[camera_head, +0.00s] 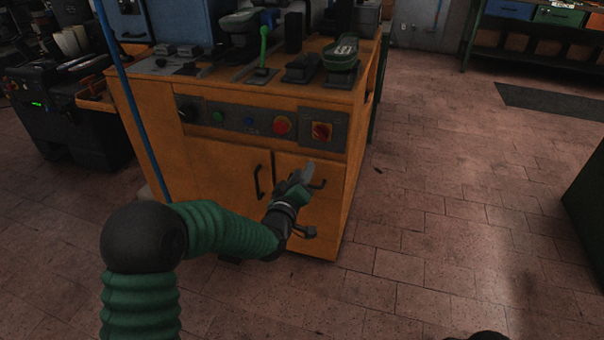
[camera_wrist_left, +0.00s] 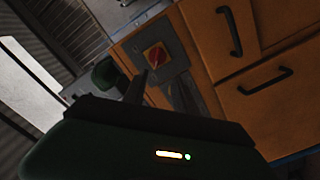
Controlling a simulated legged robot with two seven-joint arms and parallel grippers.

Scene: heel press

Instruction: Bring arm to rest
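My left arm comes in from the lower left in the head view, with green ribbed sleeves. My left gripper (camera_head: 303,177) is in front of the orange cabinet (camera_head: 218,165), near the door handles and below the red and yellow switch (camera_head: 321,131). In the left wrist view the gripper's dark fingers (camera_wrist_left: 155,92) point toward the same switch (camera_wrist_left: 155,56). My right gripper is not in view; only a dark shape shows at the bottom edge.
The cabinet top carries a green lever (camera_head: 263,47) and a green heel-shaped piece (camera_head: 341,52). A dark machine (camera_head: 70,112) stands at the left. A shelf with bins (camera_head: 535,32) is at the back right. The tiled floor (camera_head: 440,220) to the right is clear.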

